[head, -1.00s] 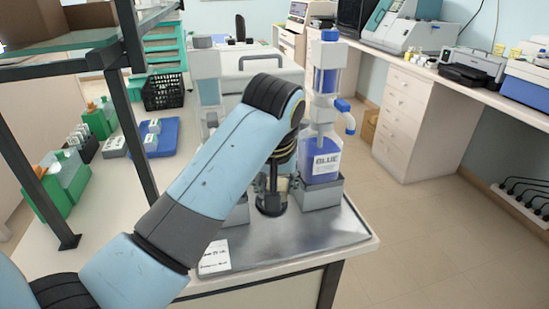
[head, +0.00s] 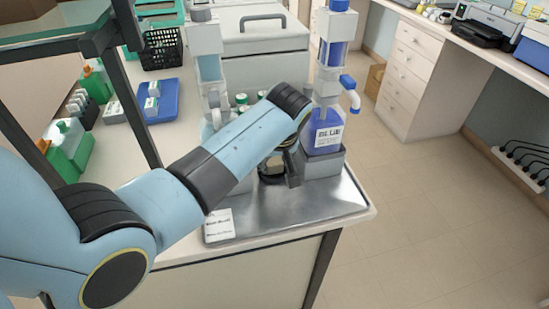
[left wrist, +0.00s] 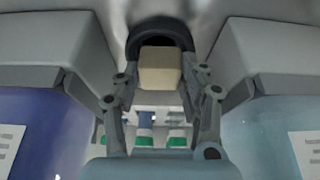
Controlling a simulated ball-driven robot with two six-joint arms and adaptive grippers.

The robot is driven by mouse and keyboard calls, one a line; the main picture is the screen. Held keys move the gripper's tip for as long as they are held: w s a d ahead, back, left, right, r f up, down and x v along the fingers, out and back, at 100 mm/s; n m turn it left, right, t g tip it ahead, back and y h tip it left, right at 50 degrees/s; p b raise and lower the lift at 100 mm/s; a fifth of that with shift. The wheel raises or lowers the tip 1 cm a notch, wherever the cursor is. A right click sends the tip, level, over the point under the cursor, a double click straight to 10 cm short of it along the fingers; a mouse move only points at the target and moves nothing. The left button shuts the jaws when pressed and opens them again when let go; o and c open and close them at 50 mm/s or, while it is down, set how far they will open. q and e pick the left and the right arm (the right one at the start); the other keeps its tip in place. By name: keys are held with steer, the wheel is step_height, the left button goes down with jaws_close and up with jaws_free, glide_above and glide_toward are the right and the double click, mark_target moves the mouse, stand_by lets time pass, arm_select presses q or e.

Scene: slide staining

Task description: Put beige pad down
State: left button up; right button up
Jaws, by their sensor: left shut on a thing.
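The beige pad (left wrist: 160,68) is a small block held between the fingertips of my left gripper (left wrist: 160,80) in the left wrist view. A dark, rounded shape curves around the pad's far side there; I cannot tell whether they touch. In the head view my left gripper (head: 278,168) is low over the metal tray (head: 320,200), between the two dispensers and partly behind my own wrist. The blue-filled dispenser (head: 325,135) stands to its right and the pale dispenser (head: 208,68) to its left. My right gripper is out of view.
A white label card (head: 219,225) lies at the tray's front left corner. Green-capped bottles (left wrist: 144,142) show beyond the gripper in the left wrist view. A blue rack (head: 158,100) and green bottles (head: 68,145) stand left. The tray's front right is clear.

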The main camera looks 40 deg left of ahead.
arm_select(q)
steer(key=o, duration=1)
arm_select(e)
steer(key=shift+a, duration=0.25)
arm_select(q)
steer(key=shift+r, duration=0.3)
steer(key=v, duration=1.1)
steer(key=shift+s+d+r, duration=0.1)
steer(key=shift+s+r, duration=0.05)
steer(key=shift+r, duration=0.05)
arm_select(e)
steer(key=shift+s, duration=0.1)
